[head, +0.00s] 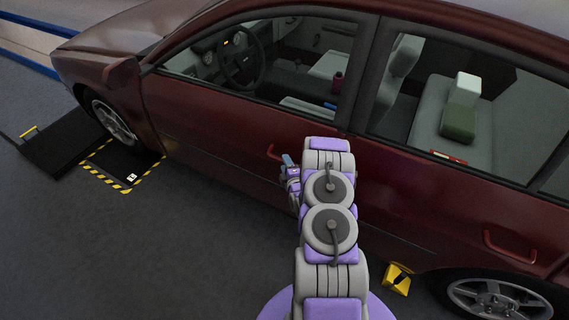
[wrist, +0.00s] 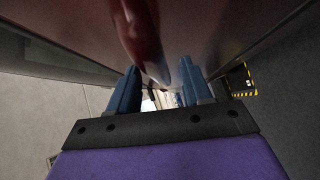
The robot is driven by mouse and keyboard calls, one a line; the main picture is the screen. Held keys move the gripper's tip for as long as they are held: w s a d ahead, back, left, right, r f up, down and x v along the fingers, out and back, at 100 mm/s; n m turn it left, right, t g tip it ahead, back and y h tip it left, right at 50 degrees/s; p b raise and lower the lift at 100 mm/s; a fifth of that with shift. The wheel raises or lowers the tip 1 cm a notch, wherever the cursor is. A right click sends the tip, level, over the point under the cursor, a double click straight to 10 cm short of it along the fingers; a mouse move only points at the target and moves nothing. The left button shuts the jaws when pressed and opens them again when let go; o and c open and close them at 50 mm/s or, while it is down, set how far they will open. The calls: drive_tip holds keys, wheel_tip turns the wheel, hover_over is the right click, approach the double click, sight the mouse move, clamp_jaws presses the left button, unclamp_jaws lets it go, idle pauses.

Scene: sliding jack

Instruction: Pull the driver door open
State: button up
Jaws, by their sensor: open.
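A dark red car (head: 215,125) stands side-on in front of me. Its driver door (head: 235,140) lies flush with the body, with the window above it. The red driver door handle (head: 273,153) shows just left of my arm in the head view. My gripper (head: 288,164) is beside this handle, partly hidden by my arm. In the wrist view my gripper (wrist: 158,92) has its two blue fingers apart. The red handle (wrist: 143,32) runs down toward the gap between them. I cannot tell whether a finger touches it.
The rear door handle (head: 508,246) is at the right. A yellow wheel chock (head: 397,278) sits by the rear wheel (head: 495,300). A striped floor marking (head: 122,166) and a black ramp (head: 62,148) lie by the front wheel. The grey floor at the left front is clear.

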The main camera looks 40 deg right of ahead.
drive_tip(key=shift+x, duration=1.15)
drive_tip(key=shift+c, duration=0.2)
clamp_jaws()
drive_tip(key=shift+f, duration=0.1)
